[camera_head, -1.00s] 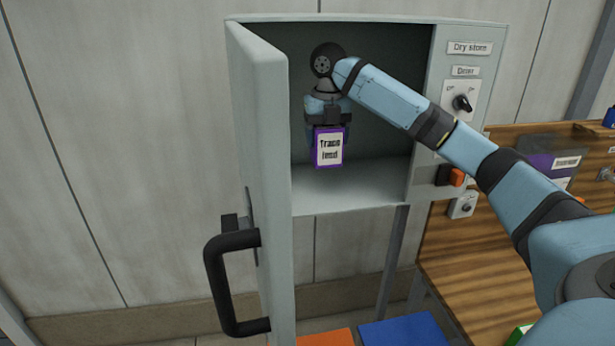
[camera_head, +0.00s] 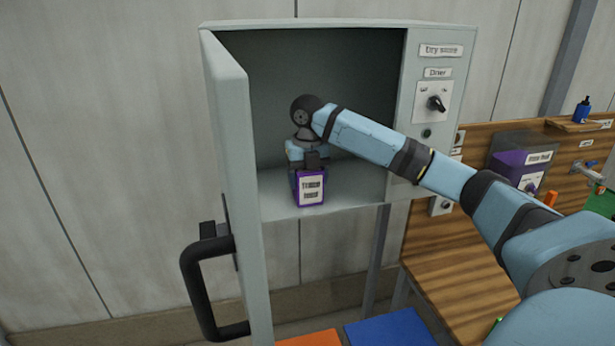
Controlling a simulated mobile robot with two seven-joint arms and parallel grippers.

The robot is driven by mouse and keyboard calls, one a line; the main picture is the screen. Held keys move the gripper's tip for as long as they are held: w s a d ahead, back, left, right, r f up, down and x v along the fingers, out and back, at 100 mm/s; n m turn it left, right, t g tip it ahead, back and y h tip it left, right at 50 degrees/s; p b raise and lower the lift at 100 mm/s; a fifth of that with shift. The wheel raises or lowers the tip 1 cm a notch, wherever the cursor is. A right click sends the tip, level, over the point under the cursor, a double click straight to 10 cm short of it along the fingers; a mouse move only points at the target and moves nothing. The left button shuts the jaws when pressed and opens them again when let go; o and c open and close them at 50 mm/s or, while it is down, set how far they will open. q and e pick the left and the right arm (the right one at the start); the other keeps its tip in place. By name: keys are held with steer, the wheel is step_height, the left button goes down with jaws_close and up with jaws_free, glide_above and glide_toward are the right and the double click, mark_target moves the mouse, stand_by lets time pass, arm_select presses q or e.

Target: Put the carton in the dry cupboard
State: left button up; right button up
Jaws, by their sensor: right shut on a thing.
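The dry cupboard (camera_head: 417,64) has a "Dry store" label and stands with its door (camera_head: 232,170) swung open to the left. My right gripper (camera_head: 311,166) reaches inside and is shut on the carton (camera_head: 310,188), a small purple box with a white "Trace feed" label. The carton is upright, low over the front part of the cupboard floor (camera_head: 345,188). I cannot tell whether its base touches the floor. The gripper fingers are partly hidden behind the carton and wrist. My left gripper is not in view.
The door's black handle (camera_head: 205,285) juts out at lower left. A dial panel (camera_head: 433,102) is on the cupboard's right front. A wooden bench (camera_head: 455,280) with a purple container (camera_head: 520,165) stands to the right. Orange (camera_head: 310,338) and blue (camera_head: 388,330) surfaces lie below. The cupboard interior is otherwise empty.

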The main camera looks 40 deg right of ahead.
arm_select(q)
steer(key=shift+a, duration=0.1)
arm_select(e)
steer(key=o, duration=0.9)
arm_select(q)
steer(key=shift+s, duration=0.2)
arm_select(e)
steer(key=shift+o, duration=1.2)
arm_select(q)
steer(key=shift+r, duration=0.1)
arm_select(e)
step_height(320, 180, up, 12)
steer(key=shift+f, duration=0.15)
steer(key=shift+r, duration=0.25)
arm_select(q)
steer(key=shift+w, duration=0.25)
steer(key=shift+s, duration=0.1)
